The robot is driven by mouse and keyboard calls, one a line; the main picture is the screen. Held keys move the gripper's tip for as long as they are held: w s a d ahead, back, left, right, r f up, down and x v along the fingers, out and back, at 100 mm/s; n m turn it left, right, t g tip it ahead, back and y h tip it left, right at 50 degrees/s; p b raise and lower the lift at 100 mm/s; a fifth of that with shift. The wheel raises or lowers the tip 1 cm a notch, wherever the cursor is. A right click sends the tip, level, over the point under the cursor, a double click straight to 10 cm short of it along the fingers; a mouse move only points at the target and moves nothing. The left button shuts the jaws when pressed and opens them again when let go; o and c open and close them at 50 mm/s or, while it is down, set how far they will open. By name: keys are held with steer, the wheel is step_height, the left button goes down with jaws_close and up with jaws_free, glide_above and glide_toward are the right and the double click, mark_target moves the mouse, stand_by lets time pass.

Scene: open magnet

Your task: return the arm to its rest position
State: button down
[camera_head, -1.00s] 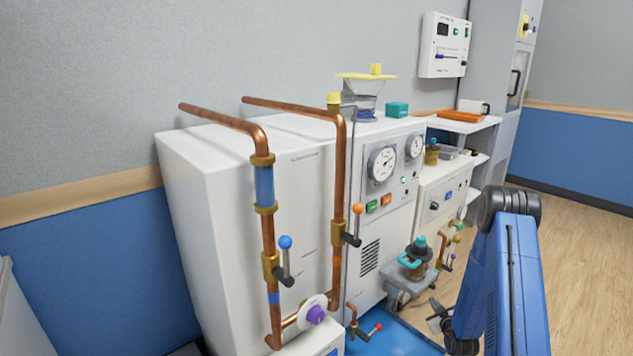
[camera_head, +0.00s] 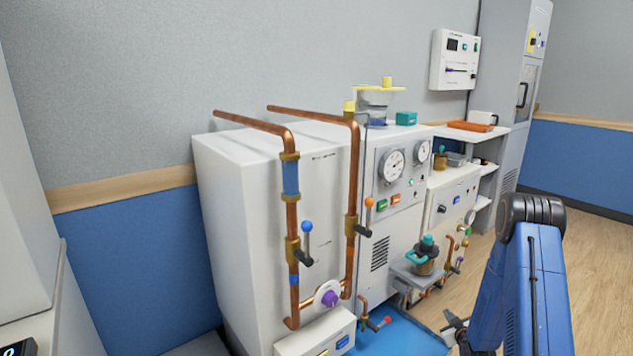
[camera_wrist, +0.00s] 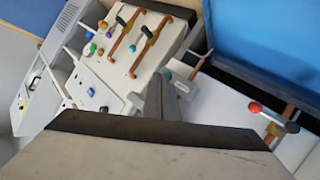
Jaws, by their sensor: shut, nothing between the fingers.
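My blue arm (camera_head: 535,285) rises at the lower right of the head view, with its dark rounded joint on top. My gripper (camera_head: 453,325) is small and partly hidden beside the arm's lower left, above the blue tray (camera_head: 405,335). In the wrist view its grey fingers (camera_wrist: 158,98) are together and hold nothing. They appear apart from the white cabinet, though the exact gap cannot be told.
The white cabinet (camera_head: 245,220) carries copper pipes (camera_head: 355,190) and valve levers. A small shelf (camera_head: 415,275) holds a teal-topped pot (camera_head: 426,255). A red-knobbed lever (camera_wrist: 255,107) shows in the wrist view. Wooden floor (camera_head: 595,260) is open at right.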

steer(key=s+a+r+m+g, duration=0.15)
steer(key=s+a+r, duration=0.3)
steer(key=r, duration=0.55)
steer(key=s+a+r+g, duration=0.25)
steer(key=s+r, duration=0.25)
steer(key=r, duration=0.6)
steer(key=s+a+r+m+g, duration=0.1)
steer(key=s+a+r, duration=0.35)
steer(key=r, duration=0.55)
steer(key=s+a+r+g, duration=0.1)
steer(key=s+a+r, duration=0.2)
steer(key=s, duration=0.9)
steer(key=s+a+r+m+g, duration=0.1)
steer(key=s+a+r+g, duration=0.1)
steer(key=s, duration=1)
steer(key=s+a+r+m+g+y, duration=0.1)
steer(key=s+a+r, duration=0.3)
steer(key=s, duration=0.8)
steer(key=shift+s+a+r, duration=0.2)
steer(key=shift+s+a, duration=0.1)
steer(key=shift+a, duration=0.5)
